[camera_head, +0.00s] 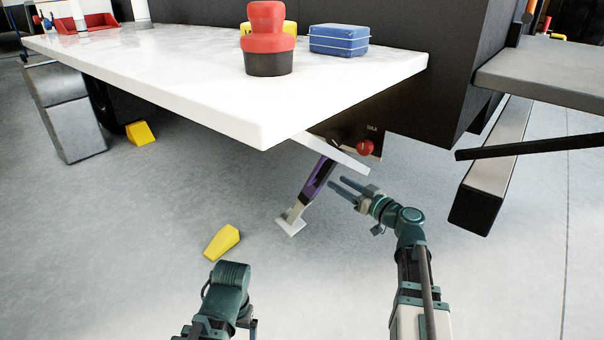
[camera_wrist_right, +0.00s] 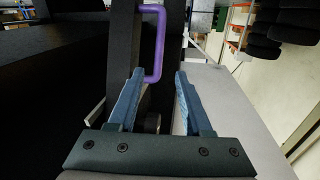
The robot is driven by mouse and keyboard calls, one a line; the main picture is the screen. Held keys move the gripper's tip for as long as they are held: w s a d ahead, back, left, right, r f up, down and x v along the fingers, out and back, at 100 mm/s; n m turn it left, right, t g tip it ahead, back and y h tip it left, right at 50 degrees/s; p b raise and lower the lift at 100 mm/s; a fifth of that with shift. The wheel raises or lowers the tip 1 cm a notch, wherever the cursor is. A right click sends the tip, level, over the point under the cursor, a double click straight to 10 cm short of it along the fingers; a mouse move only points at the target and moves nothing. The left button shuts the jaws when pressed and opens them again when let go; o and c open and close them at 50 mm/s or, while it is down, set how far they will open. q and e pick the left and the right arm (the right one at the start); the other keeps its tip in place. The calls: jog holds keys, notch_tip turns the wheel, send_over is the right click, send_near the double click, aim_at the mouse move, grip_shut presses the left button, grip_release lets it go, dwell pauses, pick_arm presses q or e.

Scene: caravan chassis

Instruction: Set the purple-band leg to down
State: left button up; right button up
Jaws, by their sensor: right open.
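The purple-band leg (camera_head: 317,179) is under the white tabletop's right part in the head view. It slants down to the left, with a pale foot plate (camera_head: 291,222) at its lower end, at or close to the floor; I cannot tell if it touches. A purple handle (camera_wrist_right: 161,45) shows in the right wrist view, just beyond and between the fingertips. My right gripper (camera_head: 337,186) is open and empty, just right of the leg. It also shows in the right wrist view (camera_wrist_right: 158,75). My left arm shows at the bottom, but its fingers do not.
The white tabletop (camera_head: 180,75) overhangs the leg and carries a red-and-black knob-shaped object (camera_head: 267,40) and a blue case (camera_head: 339,39). A red knob (camera_head: 365,147) is on the dark chassis. Yellow wedges (camera_head: 222,242) lie on the floor.

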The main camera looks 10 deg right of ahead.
aim_at(319, 172)
jog(key=x, duration=1.4)
jog(key=shift+d, duration=0.2)
grip_shut()
dwell(1.1)
